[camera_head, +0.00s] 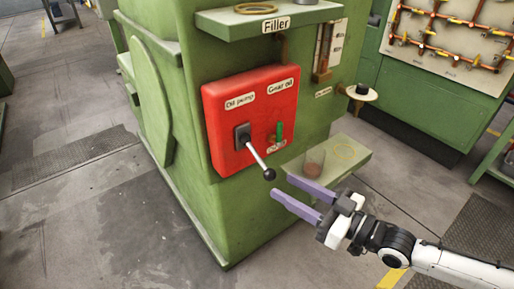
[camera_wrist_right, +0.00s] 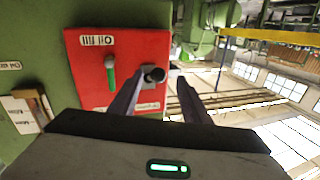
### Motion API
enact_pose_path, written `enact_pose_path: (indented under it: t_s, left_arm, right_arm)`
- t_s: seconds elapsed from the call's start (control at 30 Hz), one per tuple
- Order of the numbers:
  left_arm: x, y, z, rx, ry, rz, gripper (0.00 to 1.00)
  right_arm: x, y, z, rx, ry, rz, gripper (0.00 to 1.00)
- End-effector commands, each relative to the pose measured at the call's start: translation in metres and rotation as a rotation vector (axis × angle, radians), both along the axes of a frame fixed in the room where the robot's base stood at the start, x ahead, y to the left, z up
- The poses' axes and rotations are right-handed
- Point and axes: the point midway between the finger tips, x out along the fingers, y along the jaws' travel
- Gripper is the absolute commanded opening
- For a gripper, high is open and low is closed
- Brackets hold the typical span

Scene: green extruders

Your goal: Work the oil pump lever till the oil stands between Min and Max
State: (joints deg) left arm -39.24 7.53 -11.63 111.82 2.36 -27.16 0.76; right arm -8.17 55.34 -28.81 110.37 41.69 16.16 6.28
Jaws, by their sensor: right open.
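The oil pump lever (camera_head: 257,156) is a silver rod with a black ball knob, sticking out and down from a dark pivot on the red panel (camera_head: 220,137). My right gripper (camera_head: 282,186), with purple fingers, is open and empty, its tips just right of and below the knob. In the right wrist view the knob (camera_wrist_right: 154,74) shows between the two fingertips; I cannot tell whether they touch it. The oil gauge (camera_head: 322,52) is a brown-framed strip with small labels, up and right of the panel; its oil level is too small to read. My left gripper is not in view.
A green handle (camera_head: 279,133) stands right of the lever on the panel. A low green shelf (camera_head: 340,160) with a clear cup (camera_head: 314,163) lies behind my right gripper. The Filler shelf (camera_head: 235,22) juts out above. Floor at the left is clear.

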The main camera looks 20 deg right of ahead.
Motion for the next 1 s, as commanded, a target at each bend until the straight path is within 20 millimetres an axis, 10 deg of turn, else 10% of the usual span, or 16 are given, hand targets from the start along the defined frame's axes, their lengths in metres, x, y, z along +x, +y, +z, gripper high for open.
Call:
enact_pose_path:
  t_s: [0.6, 1.0]
  left_arm:
    - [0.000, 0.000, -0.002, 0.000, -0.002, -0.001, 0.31]
    - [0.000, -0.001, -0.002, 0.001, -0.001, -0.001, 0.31]
  right_arm:
    - [0.073, 0.047, 0.006, 0.006, -0.013, -0.001, 0.43]
    - [0.086, 0.056, 0.004, 0.005, -0.010, -0.001, 0.43]
